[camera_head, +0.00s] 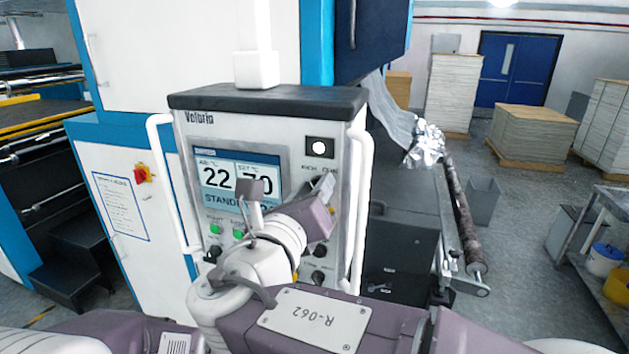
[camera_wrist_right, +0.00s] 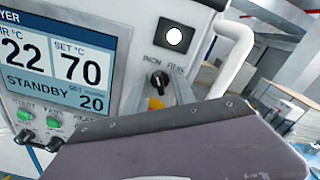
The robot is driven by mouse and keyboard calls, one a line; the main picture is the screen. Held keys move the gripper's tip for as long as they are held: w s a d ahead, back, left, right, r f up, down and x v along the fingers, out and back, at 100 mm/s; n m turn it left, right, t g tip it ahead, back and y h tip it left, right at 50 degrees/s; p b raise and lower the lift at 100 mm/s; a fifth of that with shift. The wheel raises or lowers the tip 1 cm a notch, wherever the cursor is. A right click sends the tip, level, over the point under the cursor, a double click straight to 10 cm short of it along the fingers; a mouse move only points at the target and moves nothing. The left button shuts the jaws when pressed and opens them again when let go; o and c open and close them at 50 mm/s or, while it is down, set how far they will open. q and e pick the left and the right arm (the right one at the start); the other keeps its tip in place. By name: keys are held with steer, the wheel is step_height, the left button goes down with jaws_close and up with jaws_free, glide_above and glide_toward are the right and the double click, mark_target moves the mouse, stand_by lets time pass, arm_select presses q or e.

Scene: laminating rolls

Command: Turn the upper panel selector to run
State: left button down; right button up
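The upper panel selector (camera_wrist_right: 157,83) is a small black knob on the light panel, under an INCH / RUN label, in the right wrist view. Its exact pointer direction is too small to tell. In the head view it is hidden behind my right gripper (camera_head: 324,188), which is in front of the panel's right side, just right of the display. Whether the gripper touches the knob cannot be told. My left gripper is not in view.
The panel's display (camera_head: 238,178) reads 22, 70 and STANDBY. A white lamp (camera_head: 319,148) is above the selector. Green buttons (camera_wrist_right: 24,115) and more black knobs (camera_head: 319,277) are lower. White handrails (camera_head: 361,200) flank the panel.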

steer(key=shift+s+a+r, duration=0.2)
steer(key=shift+s+a, duration=0.15)
steer(key=shift+s, duration=0.3)
steer(key=shift+w, duration=0.3)
steer(key=c, duration=0.5)
steer(key=shift+d, duration=0.1)
jaws_close()
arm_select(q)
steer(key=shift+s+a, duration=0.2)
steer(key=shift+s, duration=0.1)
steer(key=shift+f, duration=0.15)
arm_select(e)
steer(key=shift+f, duration=0.15)
arm_select(q)
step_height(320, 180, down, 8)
steer(key=b, duration=0.8)
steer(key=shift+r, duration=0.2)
arm_select(e)
steer(key=shift+s+d+m, duration=0.1)
steer(key=shift+d+m, duration=0.05)
steer(key=shift+m, duration=2.75)
steer(key=shift+d+m, duration=0.1)
steer(key=shift+m, duration=2.8)
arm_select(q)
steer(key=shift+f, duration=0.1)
arm_select(e)
steer(key=shift+m, duration=0.3)
